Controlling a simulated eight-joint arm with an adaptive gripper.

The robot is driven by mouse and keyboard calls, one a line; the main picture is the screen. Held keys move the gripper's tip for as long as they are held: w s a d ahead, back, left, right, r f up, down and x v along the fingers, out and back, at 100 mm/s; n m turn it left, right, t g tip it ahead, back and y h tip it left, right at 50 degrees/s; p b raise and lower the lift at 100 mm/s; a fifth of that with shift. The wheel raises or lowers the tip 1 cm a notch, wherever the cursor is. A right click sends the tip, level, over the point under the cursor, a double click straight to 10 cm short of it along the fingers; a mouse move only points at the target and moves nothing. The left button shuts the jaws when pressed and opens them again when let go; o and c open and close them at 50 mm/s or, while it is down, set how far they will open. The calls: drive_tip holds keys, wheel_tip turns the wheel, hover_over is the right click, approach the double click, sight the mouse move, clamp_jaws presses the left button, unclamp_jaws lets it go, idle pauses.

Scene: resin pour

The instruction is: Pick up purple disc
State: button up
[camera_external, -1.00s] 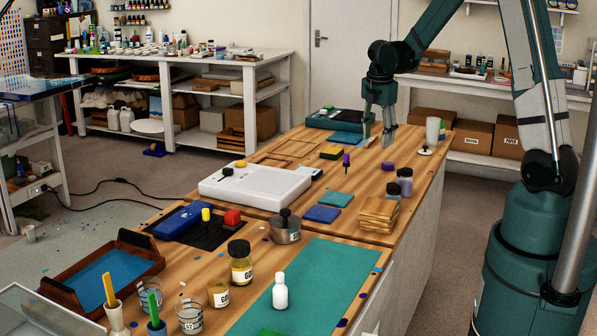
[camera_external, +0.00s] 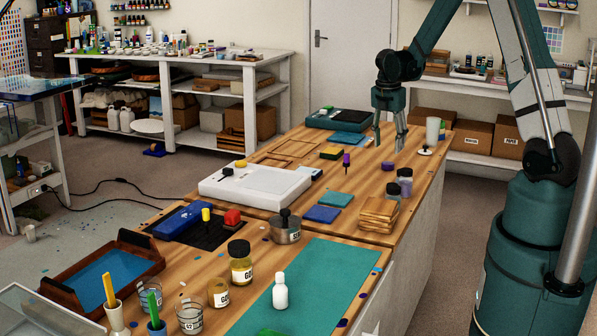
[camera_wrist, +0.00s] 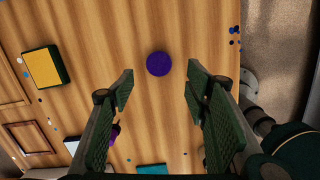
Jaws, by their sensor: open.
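The purple disc (camera_external: 388,167) lies flat on the wooden table toward its right side. In the wrist view the purple disc (camera_wrist: 159,64) is a dark purple circle, fully visible, seen between and slightly beyond the tips of my fingers. My gripper (camera_external: 388,147) points down above the table, just behind and above the disc in the external view. In the wrist view my gripper (camera_wrist: 160,84) is open, with a finger on each side and nothing between them. The fingers do not visibly touch the disc.
A yellow-and-dark block (camera_external: 331,152) and an upright dark purple item (camera_external: 347,160) stand to the left. Dark-lidded jars (camera_external: 405,181) stand close in front of the disc. A white cup (camera_external: 432,131) stands behind right. Bare wood surrounds the disc.

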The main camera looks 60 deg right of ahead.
sight(388, 163)
drive_tip(key=shift+d+f, duration=0.15)
drive_tip(key=shift+f, duration=1)
drive_tip(key=shift+f, duration=0.15)
drive_tip(key=shift+d+f, duration=0.2)
drive_tip(key=shift+f, duration=1.05)
drive_tip(key=shift+d+f, duration=0.2)
drive_tip(key=shift+f, duration=1)
drive_tip(key=c, duration=1)
